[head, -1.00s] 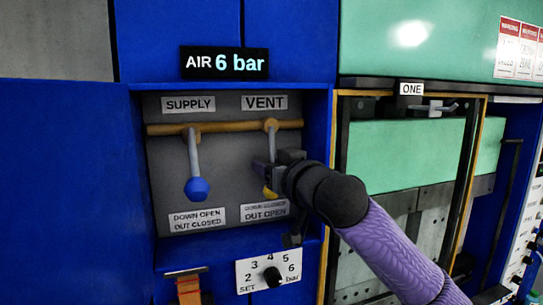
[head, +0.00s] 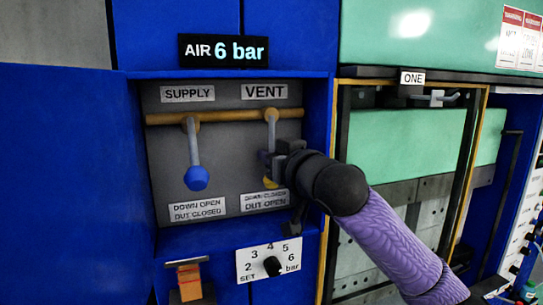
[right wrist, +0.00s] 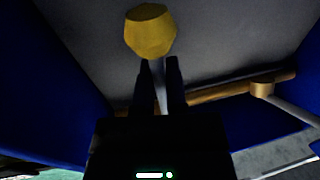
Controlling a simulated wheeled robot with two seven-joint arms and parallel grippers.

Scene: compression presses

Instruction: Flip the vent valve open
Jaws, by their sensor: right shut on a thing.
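The vent valve lever (head: 271,132) is a grey handle hanging down from the brass pipe under the VENT label. Its yellow knob (head: 270,183) shows just below my gripper and, in the right wrist view, beyond the fingertips as a large yellow knob (right wrist: 150,32). My right gripper (head: 269,160) is shut on the lever just above the knob. In the right wrist view the lever runs between the two dark fingers (right wrist: 159,80). The gripper hides part of the handle in the head view. My left gripper is not in view.
The supply lever (head: 194,150) with its blue knob hangs down to the left. Blue cabinet walls (head: 318,120) frame the recess. A pressure dial (head: 272,266) sits below, an orange-topped part (head: 188,280) to its left. Press ONE (head: 405,140) stands at right.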

